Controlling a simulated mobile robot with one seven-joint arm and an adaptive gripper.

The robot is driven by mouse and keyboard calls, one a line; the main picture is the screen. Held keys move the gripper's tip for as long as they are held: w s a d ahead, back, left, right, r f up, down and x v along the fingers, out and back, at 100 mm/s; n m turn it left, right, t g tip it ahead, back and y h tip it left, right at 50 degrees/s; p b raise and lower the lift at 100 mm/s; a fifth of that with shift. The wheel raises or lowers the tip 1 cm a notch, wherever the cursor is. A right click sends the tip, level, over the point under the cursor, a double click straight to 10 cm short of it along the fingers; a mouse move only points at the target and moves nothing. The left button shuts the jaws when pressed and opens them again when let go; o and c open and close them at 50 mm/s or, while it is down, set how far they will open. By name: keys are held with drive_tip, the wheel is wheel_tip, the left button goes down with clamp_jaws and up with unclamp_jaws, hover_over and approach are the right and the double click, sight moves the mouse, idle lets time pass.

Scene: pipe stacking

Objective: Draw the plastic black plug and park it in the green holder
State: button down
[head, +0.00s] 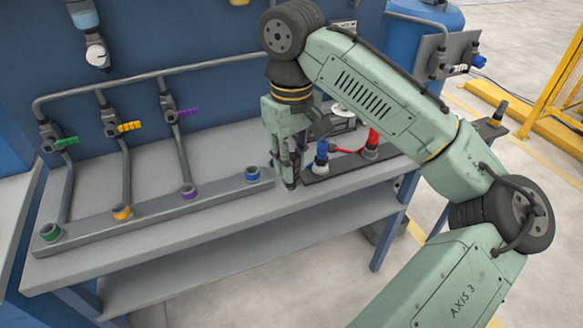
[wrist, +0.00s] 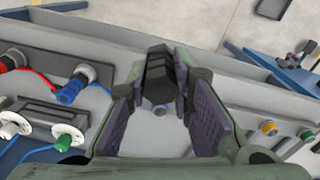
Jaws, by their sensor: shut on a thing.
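My gripper (head: 289,180) is over the workbench, just right of the blue-ringed holder. In the wrist view my gripper (wrist: 160,85) has its purple-padded fingers closed at the tips on the black plug (wrist: 160,70). In the head view the plug is mostly hidden by the fingers. Whether it touches anything below cannot be told. The green holder (head: 50,231) is a green-ringed cup at the left end of the grey rail. It looks empty and is far left of my gripper. A green ring (wrist: 305,134) also shows at the right edge of the wrist view.
The rail also carries yellow (head: 122,212), purple (head: 188,190) and blue (head: 252,174) ringed holders. Grey pipes with coloured valve handles (head: 128,126) rise behind it. A blue plug (head: 321,155) and a red plug (head: 372,140) with cables stand to the right.

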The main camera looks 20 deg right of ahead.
drive_tip(key=shift+r, duration=2.3)
drive_tip(key=shift+f, duration=0.1)
